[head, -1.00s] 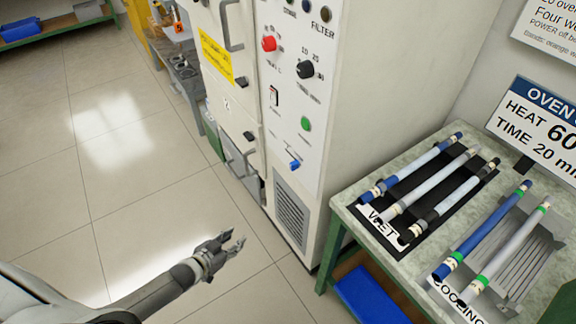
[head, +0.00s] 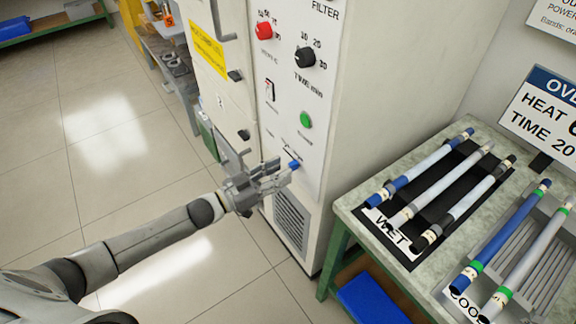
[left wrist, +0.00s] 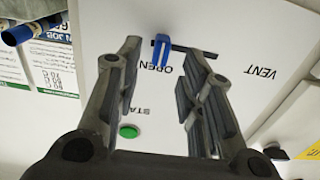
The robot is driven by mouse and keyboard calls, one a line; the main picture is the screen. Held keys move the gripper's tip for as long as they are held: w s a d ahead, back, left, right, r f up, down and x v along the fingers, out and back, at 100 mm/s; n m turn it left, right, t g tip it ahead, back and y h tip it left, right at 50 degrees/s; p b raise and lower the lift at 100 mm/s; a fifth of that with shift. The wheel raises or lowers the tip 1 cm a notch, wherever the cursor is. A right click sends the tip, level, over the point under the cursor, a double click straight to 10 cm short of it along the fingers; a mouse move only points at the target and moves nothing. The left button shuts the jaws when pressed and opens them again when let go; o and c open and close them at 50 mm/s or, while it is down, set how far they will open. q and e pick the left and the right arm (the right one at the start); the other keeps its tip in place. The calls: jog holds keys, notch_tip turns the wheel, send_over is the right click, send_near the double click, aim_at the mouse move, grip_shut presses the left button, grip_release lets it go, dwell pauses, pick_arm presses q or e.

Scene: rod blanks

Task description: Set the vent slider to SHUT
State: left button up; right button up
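The blue vent slider (head: 294,165) sits low on the front panel of the white oven cabinet. In the left wrist view the blue slider (left wrist: 160,48) is near the left end of its dark slot, close to the word OPEN. The word VENT shows to the right. I cannot read a SHUT label. My left gripper (head: 284,172) is at the panel, close to the slider. In the left wrist view its fingers (left wrist: 162,50) are spread, with the slider between the tips, apparently not gripped. My right gripper is not in view.
Above the slider are a green button (head: 306,119), a black dial (head: 305,57) and a red dial (head: 263,31). A grille (head: 291,222) is below. At right, a table (head: 350,197) bears several rods, a WET mat and a cooling rack. The floor at left is clear.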

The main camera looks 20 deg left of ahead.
aim_at(289, 166)
pick_arm(q)
jog(key=x, duration=0.3)
jog(key=shift+w+d, duration=0.2)
jog(key=shift+w, duration=0.05)
grip_shut()
